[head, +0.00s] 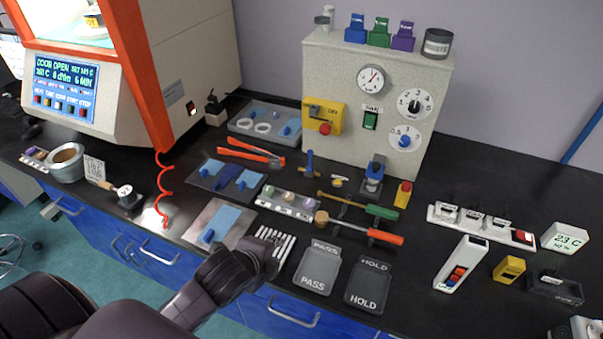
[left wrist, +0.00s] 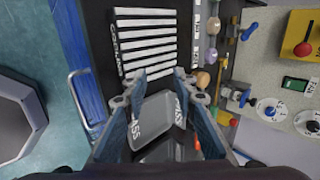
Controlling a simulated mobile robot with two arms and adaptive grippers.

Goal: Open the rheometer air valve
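A small upright fitting with a blue lever (head: 309,164) stands on the bench; another blue-topped metal fitting (head: 374,172) stands by the beige panel. I cannot tell for certain which is the air valve. My left gripper (head: 272,258) is low over the bench's front edge, apart from both fittings. In the left wrist view its fingers (left wrist: 158,82) are spread and empty above the PASS tray (left wrist: 155,112). My right gripper is not in view.
The beige panel (head: 335,150) bears a gauge, dials and a yellow switch box with a red button (head: 325,129). Screwdriver-like tools (head: 370,235) and a sample strip (head: 288,205) lie before it. The HOLD tray (head: 368,287) is near the front edge.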

